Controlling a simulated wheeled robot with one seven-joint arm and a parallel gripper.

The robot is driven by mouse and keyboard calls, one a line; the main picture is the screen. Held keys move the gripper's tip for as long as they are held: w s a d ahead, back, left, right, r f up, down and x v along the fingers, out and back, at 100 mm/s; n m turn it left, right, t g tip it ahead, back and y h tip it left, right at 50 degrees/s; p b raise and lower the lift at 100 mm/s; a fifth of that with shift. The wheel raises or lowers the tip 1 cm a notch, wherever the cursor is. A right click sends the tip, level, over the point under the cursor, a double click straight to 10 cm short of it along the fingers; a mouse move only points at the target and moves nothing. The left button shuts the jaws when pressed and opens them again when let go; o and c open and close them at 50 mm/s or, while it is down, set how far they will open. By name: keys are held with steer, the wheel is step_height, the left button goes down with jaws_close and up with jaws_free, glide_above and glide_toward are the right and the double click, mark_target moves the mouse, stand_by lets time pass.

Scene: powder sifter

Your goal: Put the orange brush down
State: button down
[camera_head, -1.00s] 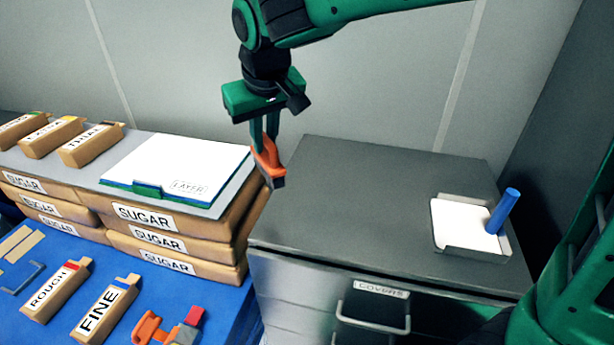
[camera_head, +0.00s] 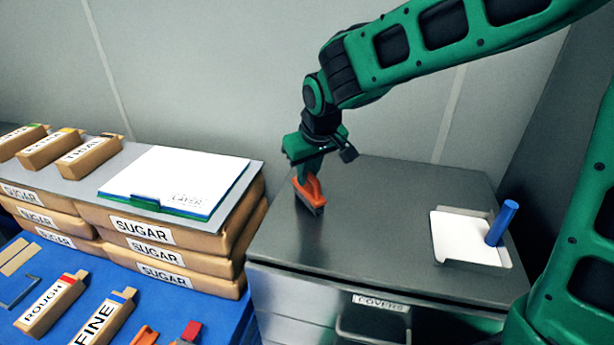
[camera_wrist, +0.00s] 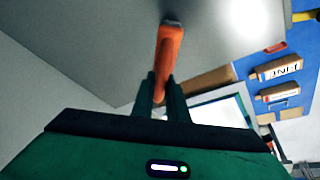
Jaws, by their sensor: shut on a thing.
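The orange brush (camera_head: 309,191) has an orange handle and a dark lower edge. My gripper (camera_head: 306,180) is shut on its handle. In the head view the brush is tilted over the left part of the grey cabinet top (camera_head: 370,215). Its dark end is at or close to the surface; I cannot tell whether it touches. The wrist view shows the brush (camera_wrist: 168,55) between the two fingers of my gripper (camera_wrist: 160,95), with the grey surface beyond it.
A white sheet in a metal holder with a blue handle (camera_head: 502,223) is on the cabinet's right. Left of the cabinet are stacked sugar bags (camera_head: 160,255), a white layer panel (camera_head: 175,175) and labelled boxes (camera_head: 50,300). The cabinet top's middle is clear.

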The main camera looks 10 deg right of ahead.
steer(key=shift+f, duration=0.35)
steer(key=c, duration=1.7)
jaws_free()
steer(key=shift+c, duration=0.2)
steer(key=v, duration=1.2)
